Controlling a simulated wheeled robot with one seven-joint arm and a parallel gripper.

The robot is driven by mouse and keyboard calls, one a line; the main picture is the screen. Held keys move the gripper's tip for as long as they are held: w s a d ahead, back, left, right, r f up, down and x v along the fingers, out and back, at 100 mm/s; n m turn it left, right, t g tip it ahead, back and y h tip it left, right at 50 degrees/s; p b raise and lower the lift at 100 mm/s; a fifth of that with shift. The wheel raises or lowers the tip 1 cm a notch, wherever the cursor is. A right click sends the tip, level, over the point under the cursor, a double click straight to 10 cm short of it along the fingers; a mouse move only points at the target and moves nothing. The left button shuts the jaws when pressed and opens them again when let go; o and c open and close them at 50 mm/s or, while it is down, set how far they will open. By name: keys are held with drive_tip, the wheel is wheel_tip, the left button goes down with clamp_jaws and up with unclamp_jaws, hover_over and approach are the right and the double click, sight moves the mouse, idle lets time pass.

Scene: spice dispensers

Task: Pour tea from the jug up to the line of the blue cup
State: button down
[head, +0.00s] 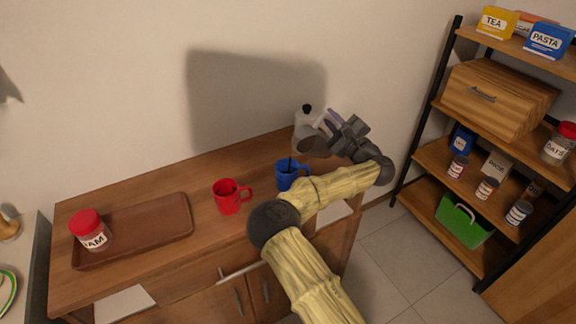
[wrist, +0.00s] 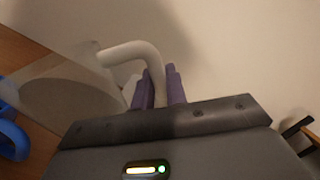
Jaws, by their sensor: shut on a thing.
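The jug (head: 304,136) is pale grey with a dark knob on its lid. It is held up above the right part of the cabinet top, just behind and above the blue cup (head: 286,180). My gripper (head: 327,122) is shut on the jug's white handle (wrist: 150,56), with the purple fingers (wrist: 159,88) on either side of it.
A red mug (head: 229,197) stands left of the blue cup. A brown tray (head: 155,221) with a jam jar (head: 90,230) is at the left of the cabinet top (head: 200,168). A wall is behind. A shelf unit (head: 470,160) with food boxes and jars stands right.

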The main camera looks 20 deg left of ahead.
drive_tip(key=shift+d+r, duration=0.1)
drive_tip(key=shift+r, duration=0.05)
drive_tip(key=shift+s+a+r, duration=0.1)
drive_tip(key=shift+s+a, duration=0.05)
drive_tip(key=shift+a, duration=0.1)
drive_tip(key=shift+s+d, duration=0.1)
drive_tip(key=shift+w+d, duration=0.2)
drive_tip(key=shift+w, duration=0.05)
drive_tip(key=shift+s+a+r+n, duration=0.1)
drive_tip(key=shift+s+a+n, duration=0.1)
drive_tip(key=shift+n, duration=0.1)
drive_tip(key=shift+w+d, duration=0.1)
